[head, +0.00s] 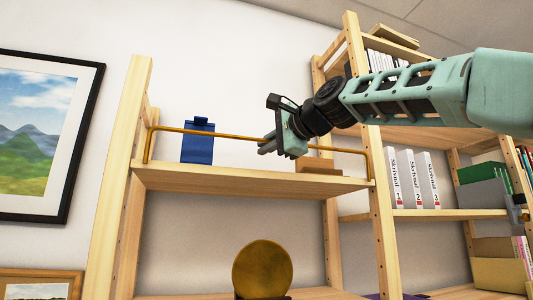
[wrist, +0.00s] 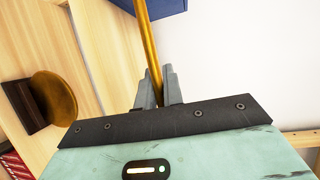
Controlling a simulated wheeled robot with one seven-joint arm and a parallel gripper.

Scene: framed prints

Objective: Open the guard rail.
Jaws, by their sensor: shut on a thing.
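The guard rail (head: 220,135) is a thin brass-coloured bar across the front of an upper wooden shelf (head: 240,179). Its bent ends come down near the left and right posts. My gripper (head: 268,147) is at the rail, right of its middle, in the head view. In the wrist view the rail (wrist: 148,45) runs down between the two grey fingers (wrist: 157,90), which are shut on it. The rail stands upright above the shelf's front edge. The fingers hide a short piece of it.
A blue clipboard-like object (head: 198,141) stands behind the rail, and a wooden block (head: 319,167) lies right of my gripper. A round brass disc (head: 262,269) stands on the shelf below. A framed print (head: 40,135) hangs left.

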